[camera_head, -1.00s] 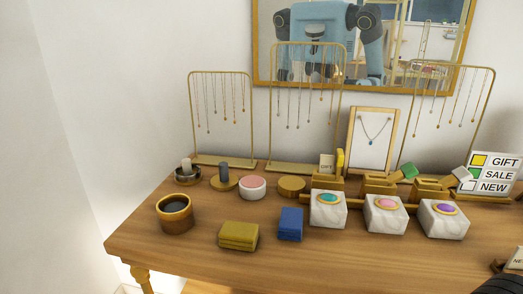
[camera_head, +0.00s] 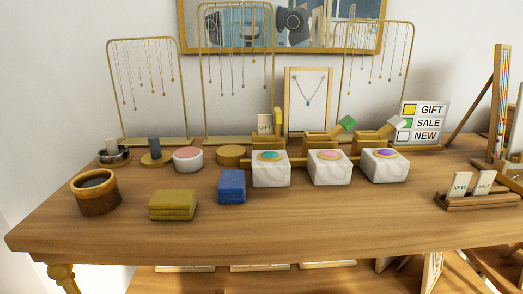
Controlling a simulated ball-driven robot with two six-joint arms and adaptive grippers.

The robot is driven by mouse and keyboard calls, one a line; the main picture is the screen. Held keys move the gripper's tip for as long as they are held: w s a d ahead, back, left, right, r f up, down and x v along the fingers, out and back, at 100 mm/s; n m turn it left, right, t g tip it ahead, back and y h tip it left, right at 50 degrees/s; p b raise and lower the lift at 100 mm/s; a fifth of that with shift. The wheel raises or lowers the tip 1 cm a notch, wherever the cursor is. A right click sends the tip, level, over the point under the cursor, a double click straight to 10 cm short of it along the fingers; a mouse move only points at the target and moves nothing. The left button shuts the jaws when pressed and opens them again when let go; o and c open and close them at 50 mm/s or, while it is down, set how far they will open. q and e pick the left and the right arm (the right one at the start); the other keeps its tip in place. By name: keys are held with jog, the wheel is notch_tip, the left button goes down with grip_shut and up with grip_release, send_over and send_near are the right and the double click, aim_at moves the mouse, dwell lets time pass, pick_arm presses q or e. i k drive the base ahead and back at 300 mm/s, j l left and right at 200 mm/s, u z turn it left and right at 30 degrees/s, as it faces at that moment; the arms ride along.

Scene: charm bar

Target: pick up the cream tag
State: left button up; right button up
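Several small cream-coloured tags show in the head view. One cream tag (camera_head: 265,123), lettered GIFT, stands upright at the left wooden holder (camera_head: 268,141) behind the marble block with the teal top. A pale tag lettered NEW (camera_head: 459,184) and another lettered SALE (camera_head: 484,182) stand in a wooden rack (camera_head: 480,202) at the right of the table. The frames do not show which of them the task means. Neither of my grippers is in view.
Marble blocks (camera_head: 271,174) with coloured tops stand mid-table. A blue box (camera_head: 231,186), olive box (camera_head: 172,205) and dark-filled cup (camera_head: 95,192) are at left. Necklace stands (camera_head: 143,90) and a GIFT, SALE, NEW sign (camera_head: 423,122) stand behind. The front strip (camera_head: 300,225) is clear.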

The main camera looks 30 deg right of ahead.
aim_at(484, 182)
jog(key=z, duration=2.25)
